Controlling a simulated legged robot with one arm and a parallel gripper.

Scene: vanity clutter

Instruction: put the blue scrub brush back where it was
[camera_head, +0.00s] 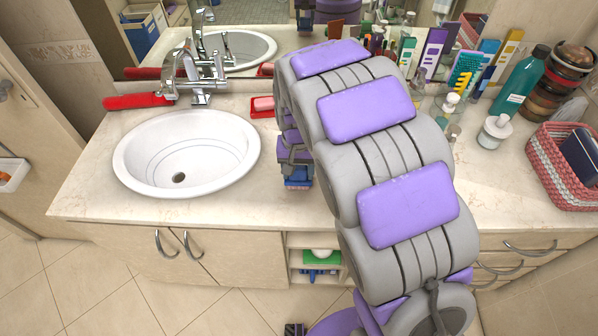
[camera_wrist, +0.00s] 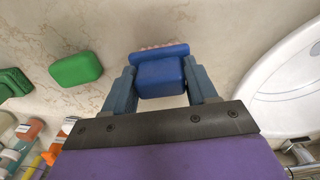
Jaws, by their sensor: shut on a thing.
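The blue scrub brush (camera_wrist: 162,77) is between the two fingers of my gripper (camera_wrist: 161,85) in the wrist view, with pinkish bristles along its far edge. My gripper is shut on it. In the head view my gripper (camera_head: 297,165) hangs just right of the sink, over the counter's front part, and the blue brush (camera_head: 298,183) shows at its lower end, bristles downward. I cannot tell whether the bristles touch the counter. My arm hides the counter behind and right of the gripper.
The white sink (camera_head: 187,152) lies left of my gripper. A red dish with pink soap (camera_head: 263,104) is behind it. The wrist view shows green soap (camera_wrist: 76,69) and a green dish (camera_wrist: 12,83). Bottles and a pink basket (camera_head: 550,165) stand right. An open shelf (camera_head: 292,258) is below.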

